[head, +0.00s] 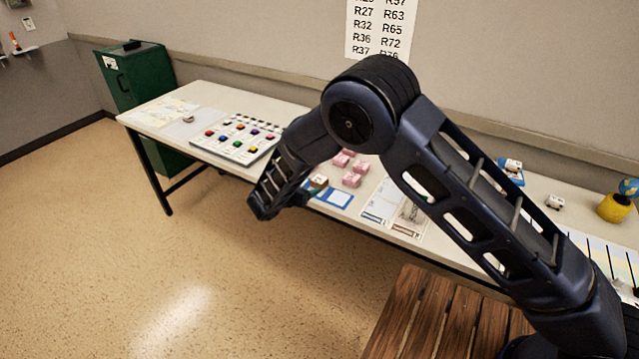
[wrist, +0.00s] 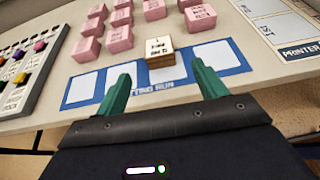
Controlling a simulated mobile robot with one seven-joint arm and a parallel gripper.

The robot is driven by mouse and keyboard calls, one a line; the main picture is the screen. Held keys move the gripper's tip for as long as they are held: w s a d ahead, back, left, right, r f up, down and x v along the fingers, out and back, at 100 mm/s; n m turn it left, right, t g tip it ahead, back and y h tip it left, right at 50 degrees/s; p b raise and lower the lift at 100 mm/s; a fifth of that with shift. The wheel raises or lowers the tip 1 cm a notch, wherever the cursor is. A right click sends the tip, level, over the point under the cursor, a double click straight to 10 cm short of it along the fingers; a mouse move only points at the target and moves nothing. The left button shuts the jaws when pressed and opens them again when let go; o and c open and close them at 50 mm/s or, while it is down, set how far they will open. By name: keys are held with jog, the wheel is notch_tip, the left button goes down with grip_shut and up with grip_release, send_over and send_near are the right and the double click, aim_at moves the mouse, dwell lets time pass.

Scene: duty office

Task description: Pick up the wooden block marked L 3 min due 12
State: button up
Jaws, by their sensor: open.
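A wooden block (wrist: 160,50) with black writing on its pale top stands on the blue-and-white strip (wrist: 193,73) in the wrist view. The writing is too small to read surely. In the head view the block (head: 319,181) shows as a small tan shape beside my arm. My gripper (wrist: 161,84) is open, its two green fingers apart and pointing toward the block, with nothing between them. The block lies just beyond the fingertips, roughly centred between them. In the head view my arm hides most of the gripper.
Several pink blocks (wrist: 119,38) stand close behind the wooden block. A board with coloured pieces (head: 238,138) lies to the left on the table. A printed sheet (wrist: 283,32) lies to the right. A slatted wooden bench (head: 440,315) stands before the table.

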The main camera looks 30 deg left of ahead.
aim_at(317, 181)
jog(key=x, duration=1)
jog(key=shift+w+f, duration=0.15)
jog(key=shift+w, duration=0.2)
jog(key=c, duration=1.1)
jog(key=shift+o, duration=0.2)
